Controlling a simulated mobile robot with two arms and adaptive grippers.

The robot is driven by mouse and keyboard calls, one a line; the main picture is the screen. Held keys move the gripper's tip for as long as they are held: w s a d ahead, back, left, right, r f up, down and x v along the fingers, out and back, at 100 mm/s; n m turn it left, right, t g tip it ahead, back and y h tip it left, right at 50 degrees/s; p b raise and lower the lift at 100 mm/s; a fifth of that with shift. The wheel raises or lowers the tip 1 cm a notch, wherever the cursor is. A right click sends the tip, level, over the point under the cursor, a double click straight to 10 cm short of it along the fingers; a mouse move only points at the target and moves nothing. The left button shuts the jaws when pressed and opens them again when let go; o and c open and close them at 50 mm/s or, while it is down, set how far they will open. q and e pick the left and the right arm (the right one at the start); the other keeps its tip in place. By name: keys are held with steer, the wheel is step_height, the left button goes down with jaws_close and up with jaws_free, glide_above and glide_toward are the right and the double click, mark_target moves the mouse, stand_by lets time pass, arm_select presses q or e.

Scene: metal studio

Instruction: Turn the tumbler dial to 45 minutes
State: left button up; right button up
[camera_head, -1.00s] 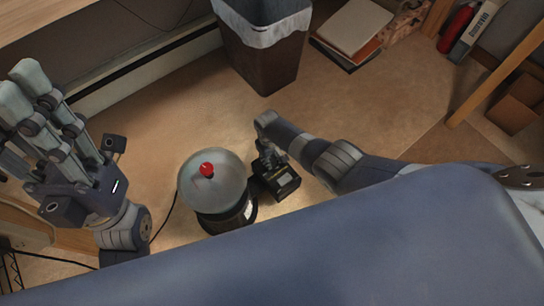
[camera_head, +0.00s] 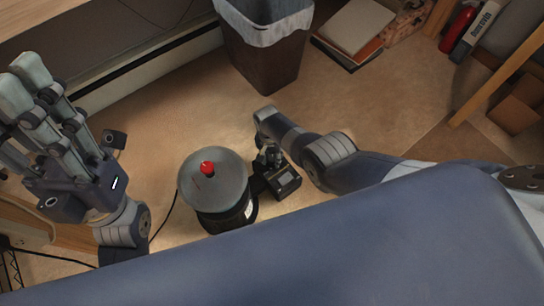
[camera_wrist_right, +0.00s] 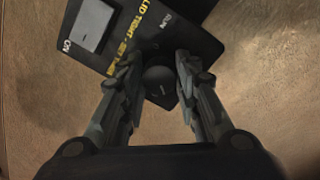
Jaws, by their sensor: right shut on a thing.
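The tumbler (camera_head: 217,215) is a dark drum with a grey round lid and a red knob (camera_head: 207,168). It stands on the floor. Its black control box (camera_head: 286,185) is on its right side. The right wrist view shows the box with a pale switch (camera_wrist_right: 92,25), yellow lettering and a round black dial (camera_wrist_right: 158,80). My right gripper (camera_wrist_right: 159,66) is shut on the dial, one finger on each side. Its wrist covers part of the box in the head view. The dial's minute marks cannot be read. My left gripper (camera_head: 18,84) is open and empty, well left of the tumbler.
A lined waste bin (camera_head: 267,52) stands behind the tumbler, with books (camera_head: 352,32) to its right. A cable runs down left of the tumbler. Wooden legs and a box (camera_head: 516,103) are at the right. Floor around the tumbler is mostly clear.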

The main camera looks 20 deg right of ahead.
mark_target(270, 157)
steer(key=shift+m, duration=2.3)
steer(key=o, duration=1.1)
steer(key=shift+c, duration=0.2)
steer(key=shift+w+r, duration=0.15)
steer(key=shift+r, duration=0.05)
steer(key=shift+a+r, duration=0.1)
steer(key=shift+r, duration=0.35)
step_height(270, 157, up, 11)
steer(key=shift+w+a+f, duration=0.15)
